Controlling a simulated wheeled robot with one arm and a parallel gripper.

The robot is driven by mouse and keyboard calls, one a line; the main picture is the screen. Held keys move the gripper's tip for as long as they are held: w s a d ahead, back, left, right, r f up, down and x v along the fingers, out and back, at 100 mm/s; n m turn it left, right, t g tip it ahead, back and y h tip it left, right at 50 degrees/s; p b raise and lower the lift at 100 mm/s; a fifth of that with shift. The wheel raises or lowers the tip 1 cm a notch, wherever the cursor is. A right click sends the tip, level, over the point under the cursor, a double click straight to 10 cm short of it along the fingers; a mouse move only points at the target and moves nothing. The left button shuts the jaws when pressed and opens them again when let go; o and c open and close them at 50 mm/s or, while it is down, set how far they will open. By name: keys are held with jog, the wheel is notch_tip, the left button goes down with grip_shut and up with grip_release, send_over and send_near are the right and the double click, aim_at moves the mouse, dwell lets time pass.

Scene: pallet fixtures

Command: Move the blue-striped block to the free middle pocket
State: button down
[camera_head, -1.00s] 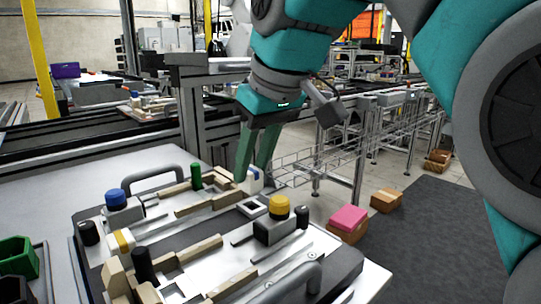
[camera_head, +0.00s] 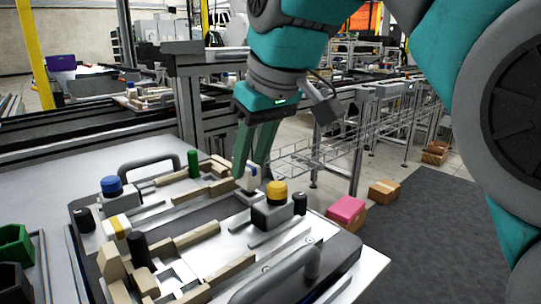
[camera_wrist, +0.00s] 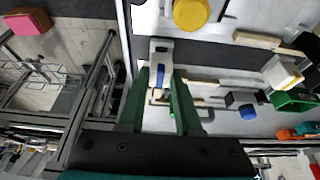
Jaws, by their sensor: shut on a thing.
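The blue-striped block (camera_head: 253,176) is white with a blue band and is at the far right part of the pallet fixture (camera_head: 340,257). My gripper (camera_head: 248,172) points down and is shut on it. In the wrist view the block (camera_wrist: 160,72) sits between the green fingers (camera_wrist: 159,88), its blue band facing me. The block is just behind the black housing with the yellow knob (camera_head: 276,190). It covers the spot beneath it, so I cannot tell whether it rests in a pocket or hangs just above.
A yellow-striped white block (camera_head: 118,226) sits on the fixture's left side. A blue knob (camera_head: 111,185), a green peg (camera_head: 193,163), black pegs and beige rails stand around. A grey handle (camera_head: 290,275) rises at the front.

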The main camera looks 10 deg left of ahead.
jog(key=shift+f, duration=0.45)
jog(key=c, duration=0.5)
grip_release()
jog(key=shift+r, duration=0.1)
jog(key=shift+v, duration=1.2)
jog(key=p+v, duration=0.3)
jog(key=v, duration=0.2)
jog(key=shift+r, duration=0.15)
